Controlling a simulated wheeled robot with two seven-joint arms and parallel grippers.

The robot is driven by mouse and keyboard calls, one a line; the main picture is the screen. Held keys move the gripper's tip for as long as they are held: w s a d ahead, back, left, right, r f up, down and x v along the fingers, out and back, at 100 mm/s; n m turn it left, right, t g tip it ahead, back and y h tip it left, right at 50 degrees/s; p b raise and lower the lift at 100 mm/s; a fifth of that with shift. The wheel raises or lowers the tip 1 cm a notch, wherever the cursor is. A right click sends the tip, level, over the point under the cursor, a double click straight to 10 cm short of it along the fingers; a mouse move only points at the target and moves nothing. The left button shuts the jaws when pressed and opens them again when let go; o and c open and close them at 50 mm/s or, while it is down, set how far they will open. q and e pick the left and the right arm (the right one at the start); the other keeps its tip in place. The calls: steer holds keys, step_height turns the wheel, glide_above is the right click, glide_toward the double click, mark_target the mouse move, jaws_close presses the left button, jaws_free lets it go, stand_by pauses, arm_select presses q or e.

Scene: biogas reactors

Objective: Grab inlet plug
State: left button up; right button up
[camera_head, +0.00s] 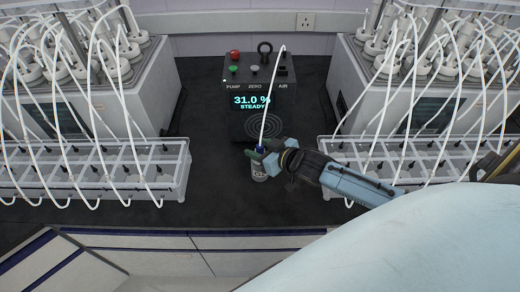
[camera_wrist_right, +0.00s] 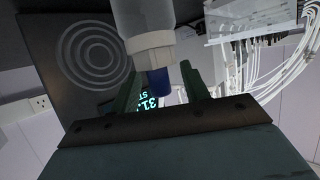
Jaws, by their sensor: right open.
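A small clear bottle with a grey-white label (camera_head: 259,172) stands on the dark bench in front of the black meter box. A blue plug (camera_head: 255,150) sits at its top, where a white tube from the box comes down. My right gripper (camera_head: 266,153) reaches in from the right at the bottle's top. In the right wrist view the bottle (camera_wrist_right: 146,18) appears upside down with a white collar, and the blue plug (camera_wrist_right: 158,82) is between the two green fingers of the open right gripper (camera_wrist_right: 161,84). I cannot tell whether a finger touches it. My left gripper is not in view.
The black meter box (camera_head: 257,85) shows "31.0 % STEADY" and has buttons and knobs. Clear racks with several tubes stand at the left (camera_head: 100,170) and right (camera_head: 400,150), below white reactor units. Bare dark bench (camera_head: 205,150) lies left of the bottle.

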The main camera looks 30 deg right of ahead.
steer(key=shift+c, duration=0.5)
jaws_close()
steer(key=shift+r, duration=0.1)
